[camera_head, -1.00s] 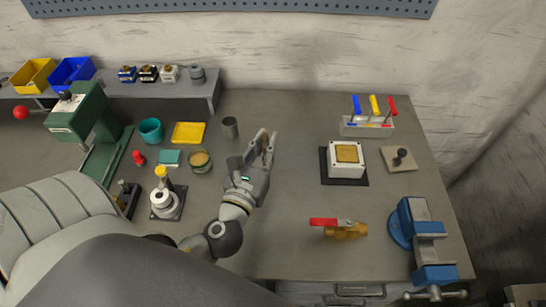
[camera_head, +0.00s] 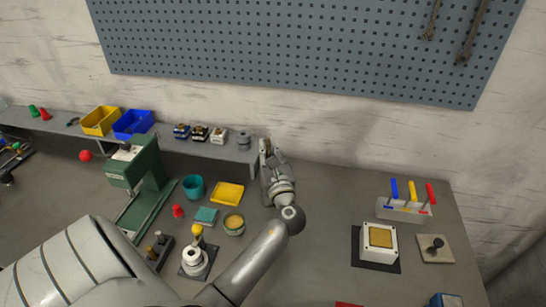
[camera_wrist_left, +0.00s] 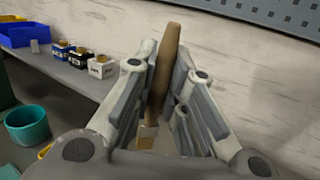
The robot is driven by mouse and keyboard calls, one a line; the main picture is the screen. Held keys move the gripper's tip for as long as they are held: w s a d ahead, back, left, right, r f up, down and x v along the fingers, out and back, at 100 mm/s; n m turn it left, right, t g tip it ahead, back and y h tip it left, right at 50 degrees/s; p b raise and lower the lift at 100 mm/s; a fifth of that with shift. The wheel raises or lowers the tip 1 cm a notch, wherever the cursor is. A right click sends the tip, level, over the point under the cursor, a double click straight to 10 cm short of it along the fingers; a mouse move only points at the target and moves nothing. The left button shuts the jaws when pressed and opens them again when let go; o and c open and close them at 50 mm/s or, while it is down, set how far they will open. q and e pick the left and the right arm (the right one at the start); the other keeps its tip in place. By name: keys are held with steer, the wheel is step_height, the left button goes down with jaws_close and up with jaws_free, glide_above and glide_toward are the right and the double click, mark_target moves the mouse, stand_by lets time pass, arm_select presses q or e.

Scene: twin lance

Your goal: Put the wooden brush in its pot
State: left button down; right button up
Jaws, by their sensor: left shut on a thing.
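The wooden brush (camera_wrist_left: 165,75) shows in the left wrist view as a brown handle standing nearly upright between the fingers. A paler tan part lies lower down, partly hidden between them. My left gripper (camera_head: 267,150) is shut on the brush at the back of the bench, by the right end of the grey shelf. In the head view the brush is mostly hidden by the fingers. I cannot tell which vessel is the brush's pot. A teal pot (camera_head: 193,187) and an open jar with amber contents (camera_head: 234,222) stand left of the gripper. My right gripper is not in view.
A yellow tray (camera_head: 228,193) lies between the teal pot and my gripper. Small bottles (camera_head: 200,133) stand on the shelf. A green press (camera_head: 145,170) is at left. A white block (camera_head: 378,243) and a tool rack (camera_head: 403,210) are at right.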

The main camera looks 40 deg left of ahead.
arm_select(q)
steer(key=shift+f+b, duration=0.55)
steer(key=shift+f, duration=0.05)
step_height(320, 180, down, 9)
steer(key=b, duration=0.7)
steer(key=shift+r, duration=0.15)
steer(key=c, duration=1.4)
jaws_free()
